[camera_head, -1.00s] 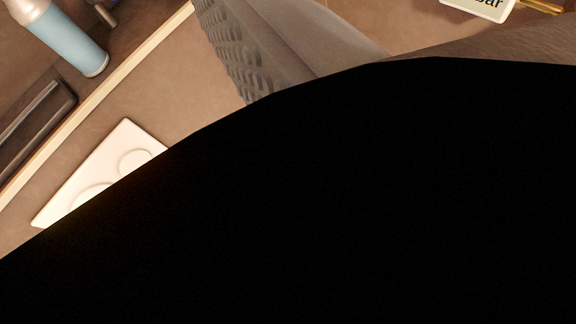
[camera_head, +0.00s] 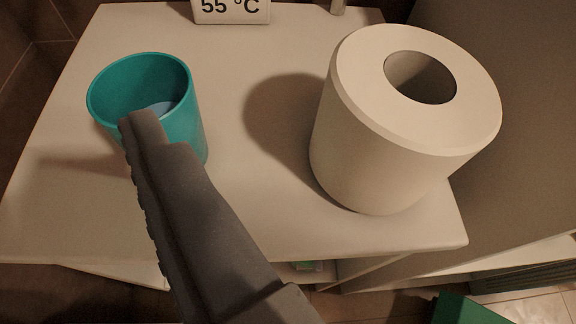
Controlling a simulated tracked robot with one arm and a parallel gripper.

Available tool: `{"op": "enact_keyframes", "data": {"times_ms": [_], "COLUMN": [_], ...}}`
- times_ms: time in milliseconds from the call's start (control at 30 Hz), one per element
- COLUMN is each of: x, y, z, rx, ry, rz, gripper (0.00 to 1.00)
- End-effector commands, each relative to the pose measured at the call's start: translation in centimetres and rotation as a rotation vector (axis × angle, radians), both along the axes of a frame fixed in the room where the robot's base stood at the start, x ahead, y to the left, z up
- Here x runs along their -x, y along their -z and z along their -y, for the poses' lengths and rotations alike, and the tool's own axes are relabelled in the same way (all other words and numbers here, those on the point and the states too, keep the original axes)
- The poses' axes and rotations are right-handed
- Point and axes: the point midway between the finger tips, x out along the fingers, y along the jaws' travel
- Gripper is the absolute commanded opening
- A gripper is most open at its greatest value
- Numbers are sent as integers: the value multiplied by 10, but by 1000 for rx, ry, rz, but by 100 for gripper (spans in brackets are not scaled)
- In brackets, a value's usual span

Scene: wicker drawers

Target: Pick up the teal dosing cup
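The teal dosing cup (camera_head: 185,125) stands upright on the left part of a white table top. It is open at the top, and something pale shows inside it. One dark grey finger of my gripper (camera_head: 145,130) reaches up from the bottom of the view. Its tip overlaps the cup's near rim and front wall in the picture. I cannot tell whether it touches the cup. The finger's ribbed side faces left with nothing against it, so my gripper looks open. The other finger does not show.
A large white paper roll (camera_head: 365,150) stands upright to the right of the cup. A sign reading 55 °C (camera_head: 232,12) is at the back. The white table top (camera_head: 265,215) is clear between cup and roll. A green object (camera_head: 470,308) lies lower right.

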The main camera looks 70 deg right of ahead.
Motion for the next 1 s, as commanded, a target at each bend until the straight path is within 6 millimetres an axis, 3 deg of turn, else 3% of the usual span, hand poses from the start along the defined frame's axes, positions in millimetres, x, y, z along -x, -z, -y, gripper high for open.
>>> {"op": "enact_keyframes", "data": {"times_ms": [33, 200, 467, 800, 1000], "x": [7, 25, 22, -22, -37], "y": [24, 62, 73, 95, 99], "z": [3, 16, 26, 57, 66], "rx": [34, 108, 125, 125, 122], "ry": [25, 86, 105, 105, 100], "rz": [-22, -64, -72, -74, -73], "gripper": [78, 78, 78, 78, 78]}}
